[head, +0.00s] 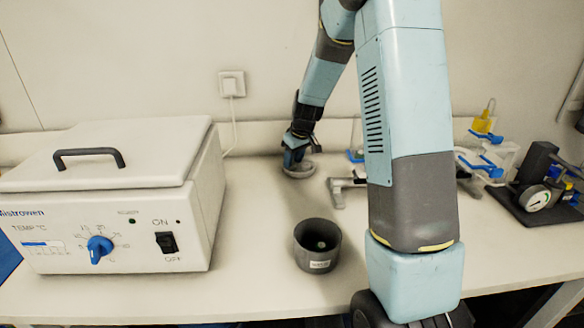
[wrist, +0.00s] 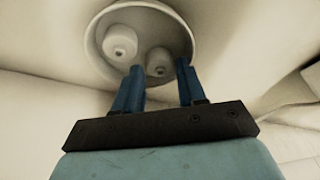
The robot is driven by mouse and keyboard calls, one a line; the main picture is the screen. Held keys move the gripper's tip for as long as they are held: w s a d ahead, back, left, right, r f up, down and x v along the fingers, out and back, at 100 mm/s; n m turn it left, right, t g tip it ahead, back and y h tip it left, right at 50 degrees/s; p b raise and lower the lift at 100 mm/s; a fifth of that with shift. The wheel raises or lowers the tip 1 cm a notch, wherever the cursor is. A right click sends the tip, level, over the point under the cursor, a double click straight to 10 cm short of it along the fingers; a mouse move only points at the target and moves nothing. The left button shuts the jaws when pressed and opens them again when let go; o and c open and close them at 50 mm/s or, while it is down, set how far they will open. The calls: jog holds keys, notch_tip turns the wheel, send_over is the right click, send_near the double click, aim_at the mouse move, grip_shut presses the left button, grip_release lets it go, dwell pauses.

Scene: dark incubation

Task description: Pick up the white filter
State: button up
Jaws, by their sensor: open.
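A shallow round dish (head: 299,172) stands on the bench beyond the dark cup. In the wrist view the dish (wrist: 186,28) holds two small white round pieces, which look like filters. One white piece (wrist: 120,40) lies at the left. The other white filter (wrist: 158,58) appears between my fingertips. My gripper (head: 295,162) is down at the dish, and its blue fingers (wrist: 156,72) are open, one on each side of that piece. I cannot tell whether they touch it. In the head view my gripper hides the dish's contents.
A dark grey cup (head: 318,258) with a small pale thing inside stands nearer the front. A white incubator box (head: 120,200) with a closed lid fills the left. Blue-handled equipment (head: 485,165) and a gauge stand (head: 540,190) are at the right.

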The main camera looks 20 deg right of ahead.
jog(key=shift+w+a+f, duration=0.1)
jog(key=shift+f, duration=0.3)
jog(key=shift+c, duration=0.4)
jog(key=c, duration=0.6)
jog(key=shift+c, duration=0.2)
